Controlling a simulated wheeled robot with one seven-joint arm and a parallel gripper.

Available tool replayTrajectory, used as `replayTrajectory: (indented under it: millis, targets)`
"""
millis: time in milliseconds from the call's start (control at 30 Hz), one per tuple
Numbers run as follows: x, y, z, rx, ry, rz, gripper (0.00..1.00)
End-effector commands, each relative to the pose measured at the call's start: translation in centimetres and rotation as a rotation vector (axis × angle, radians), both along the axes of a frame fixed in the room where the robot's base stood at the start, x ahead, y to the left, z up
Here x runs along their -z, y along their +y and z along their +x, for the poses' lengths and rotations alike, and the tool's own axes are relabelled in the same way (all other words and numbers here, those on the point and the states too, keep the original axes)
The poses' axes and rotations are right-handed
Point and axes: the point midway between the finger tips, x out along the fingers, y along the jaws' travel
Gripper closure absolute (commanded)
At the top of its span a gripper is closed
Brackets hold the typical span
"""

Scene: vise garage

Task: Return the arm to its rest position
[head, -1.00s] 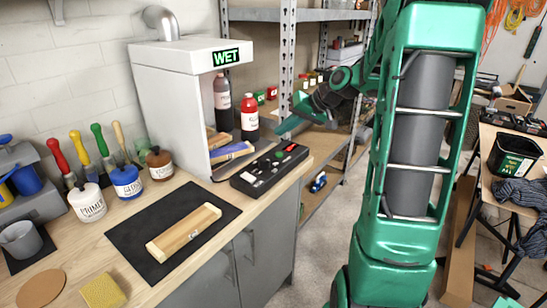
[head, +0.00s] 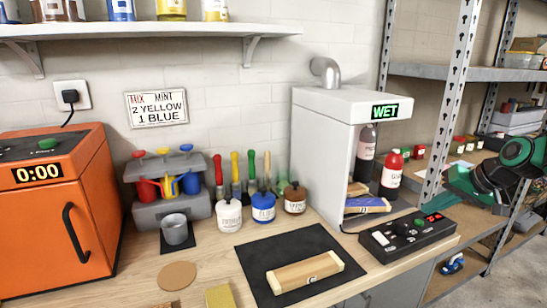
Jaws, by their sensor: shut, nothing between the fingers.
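My gripper (head: 458,190) is at the right of the head view, in front of the metal shelving and to the right of the white booth. It is shut with nothing in it, and it hangs clear of the worktop. The green and black wrist of my arm (head: 510,160) shows behind it at the right edge. The rest of my arm is out of the picture.
The white booth (head: 320,150) reads WET, with a black control box (head: 408,234) in front of it. A wooden block (head: 305,271) lies on a black mat (head: 255,250). Jars, brushes and an orange oven (head: 55,220) stand left. Metal shelving (head: 450,70) is behind my gripper.

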Motion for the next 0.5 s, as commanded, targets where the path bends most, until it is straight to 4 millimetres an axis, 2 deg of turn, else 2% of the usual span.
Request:
replayTrajectory:
  millis: [100, 267, 500]
  targets:
    - [0.7, 1.8, -4.8, 0.016, 0.117, -0.070, 1.00]
    - [1.7, 3.2, -12.2, 0.059, 0.278, -0.140, 1.00]
    - [3.2, 4.9, -23.9, 0.136, 0.497, -0.190, 1.00]
